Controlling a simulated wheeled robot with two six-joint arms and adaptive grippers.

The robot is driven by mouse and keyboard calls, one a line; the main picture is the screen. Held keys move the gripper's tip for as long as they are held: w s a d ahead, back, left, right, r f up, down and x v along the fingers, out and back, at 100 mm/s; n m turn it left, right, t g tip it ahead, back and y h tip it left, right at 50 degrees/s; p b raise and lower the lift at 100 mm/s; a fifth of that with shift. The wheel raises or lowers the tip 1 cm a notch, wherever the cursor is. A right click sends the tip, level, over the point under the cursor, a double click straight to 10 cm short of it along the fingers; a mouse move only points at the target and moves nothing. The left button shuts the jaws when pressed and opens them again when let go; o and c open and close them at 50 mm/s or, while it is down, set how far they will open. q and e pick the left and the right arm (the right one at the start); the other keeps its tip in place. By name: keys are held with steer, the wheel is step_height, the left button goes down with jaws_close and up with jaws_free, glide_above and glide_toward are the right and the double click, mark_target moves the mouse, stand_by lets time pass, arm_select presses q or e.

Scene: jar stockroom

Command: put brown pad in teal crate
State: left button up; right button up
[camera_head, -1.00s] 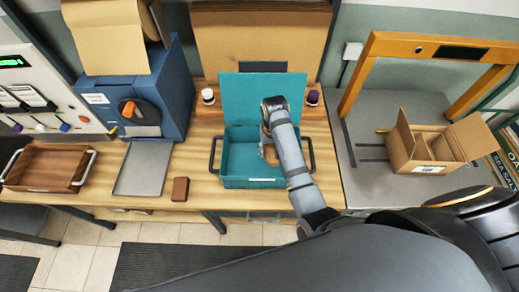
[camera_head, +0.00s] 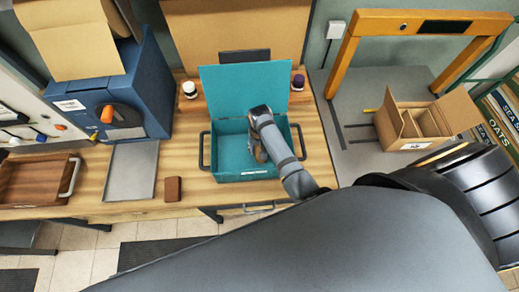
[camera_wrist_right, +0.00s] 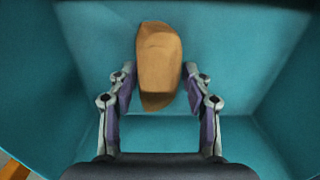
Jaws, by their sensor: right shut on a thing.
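The teal crate (camera_head: 212,164) stands on the wooden table with its lid (camera_head: 245,85) raised at the back. My right gripper (camera_head: 259,152) reaches down into the crate, and its fingers also show in the right wrist view (camera_wrist_right: 160,88). It is shut on the brown pad (camera_wrist_right: 159,62), a tan-brown piece held between the two fingers. Teal walls and floor surround the pad in that view. I cannot tell whether the pad touches the crate floor. In the head view the pad is mostly hidden by the gripper. My left gripper is not in view.
A small dark brown block (camera_head: 172,189) lies left of the crate, beside a grey tray (camera_head: 131,172). Two small jars (camera_head: 189,89) (camera_head: 298,82) stand behind the crate. A divided cardboard box (camera_head: 411,143) is at the right, a wooden tray (camera_head: 38,181) at the far left.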

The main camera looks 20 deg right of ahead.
steer(key=shift+s+f, duration=0.1)
steer(key=shift+f, duration=0.65)
steer(key=shift+f, duration=0.1)
steer(key=o, duration=0.9)
steer(key=shift+o, duration=0.2)
steer(key=shift+r, duration=0.2)
step_height(320, 180, up, 12)
steer(key=shift+b, duration=0.4)
steer(key=shift+f, duration=0.1)
